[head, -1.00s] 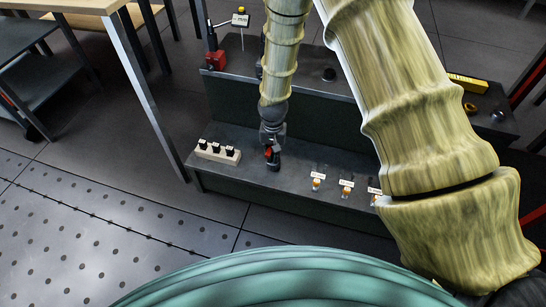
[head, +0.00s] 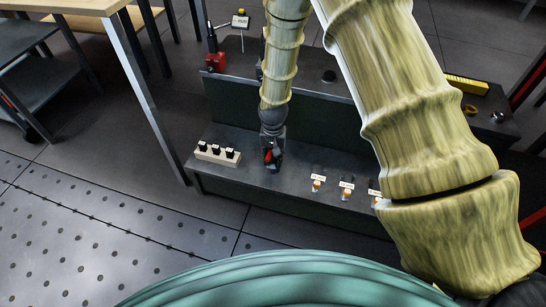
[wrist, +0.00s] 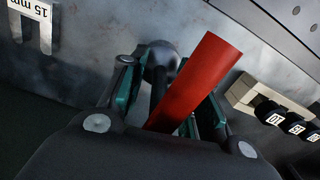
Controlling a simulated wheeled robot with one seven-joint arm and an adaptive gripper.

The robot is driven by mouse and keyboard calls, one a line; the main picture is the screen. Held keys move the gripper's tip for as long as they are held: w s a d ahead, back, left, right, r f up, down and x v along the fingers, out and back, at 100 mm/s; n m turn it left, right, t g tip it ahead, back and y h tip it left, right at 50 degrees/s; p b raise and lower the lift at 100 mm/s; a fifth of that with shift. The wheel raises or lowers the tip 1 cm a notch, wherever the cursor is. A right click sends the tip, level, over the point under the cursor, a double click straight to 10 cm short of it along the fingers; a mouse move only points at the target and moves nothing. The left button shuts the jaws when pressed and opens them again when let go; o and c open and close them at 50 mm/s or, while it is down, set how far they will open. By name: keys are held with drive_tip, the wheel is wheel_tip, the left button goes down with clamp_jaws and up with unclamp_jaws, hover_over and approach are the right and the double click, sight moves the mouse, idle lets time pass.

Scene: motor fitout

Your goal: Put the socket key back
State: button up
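My gripper (head: 272,155) is low over the front step of the dark bench, between the block of black sockets and the labelled pegs. In the wrist view its fingers (wrist: 168,105) stand on either side of a red bar-like handle (wrist: 205,70), which looks like the socket key; the red also shows in the head view (head: 268,155). The gripper appears shut on it, though the contact is partly hidden. A round grey end (wrist: 160,57) shows beside the red handle. The far end of the key is hidden.
A pale block (head: 217,153) with three labelled black sockets stands left of my gripper. Three labelled pegs (head: 346,190) stand to the right; a forked bracket marked 15 mm (wrist: 35,22) shows in the wrist view. A raised rear step (head: 310,78) holds a red-based stand (head: 215,60).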

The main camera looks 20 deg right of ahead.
wheel_tip(320, 180, up, 12)
drive_tip(key=p, duration=0.4)
drive_tip(key=shift+p, duration=0.3)
